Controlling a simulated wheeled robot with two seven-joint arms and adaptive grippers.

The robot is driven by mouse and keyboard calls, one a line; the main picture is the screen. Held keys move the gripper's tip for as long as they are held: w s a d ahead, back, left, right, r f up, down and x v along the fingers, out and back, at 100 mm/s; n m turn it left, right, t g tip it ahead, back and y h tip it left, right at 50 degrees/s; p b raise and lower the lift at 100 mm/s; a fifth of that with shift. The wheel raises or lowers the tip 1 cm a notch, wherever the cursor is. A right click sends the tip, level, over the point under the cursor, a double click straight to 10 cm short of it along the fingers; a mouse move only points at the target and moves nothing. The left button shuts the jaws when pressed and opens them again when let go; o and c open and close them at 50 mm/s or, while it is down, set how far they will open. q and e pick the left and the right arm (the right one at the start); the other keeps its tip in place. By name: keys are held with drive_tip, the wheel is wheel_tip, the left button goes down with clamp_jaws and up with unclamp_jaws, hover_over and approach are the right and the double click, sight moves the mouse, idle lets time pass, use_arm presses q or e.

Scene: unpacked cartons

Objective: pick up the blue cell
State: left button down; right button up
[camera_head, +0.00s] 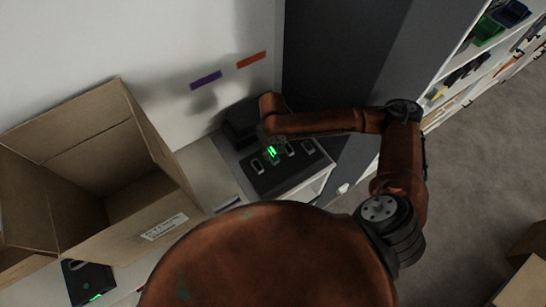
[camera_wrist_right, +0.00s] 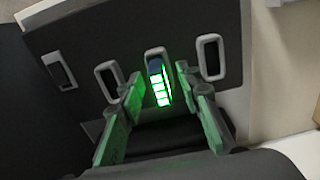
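The blue cell (camera_wrist_right: 156,70) stands in one slot of a dark charging block, with bright green bars lit along its face and a blue edge near its top. In the head view its green light (camera_head: 271,152) shows just below my right gripper (camera_head: 272,142). In the right wrist view my right gripper (camera_wrist_right: 158,88) is open. One finger is on each side of the cell, with gaps between, and nothing is held. The dark charging block (camera_head: 262,181) stands on a white unit near the wall. My left gripper is not in view.
Other slots with pale rims, such as one empty-looking slot (camera_wrist_right: 208,58), flank the cell. A large open carton (camera_head: 115,200) stands at left. A black device (camera_head: 90,280) with a green light lies in front of it. White shelves (camera_head: 470,60) stand at right; grey floor lies beyond.

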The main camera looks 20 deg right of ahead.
drive_tip(key=shift+f, duration=0.2)
clamp_jaws()
idle(0.3)
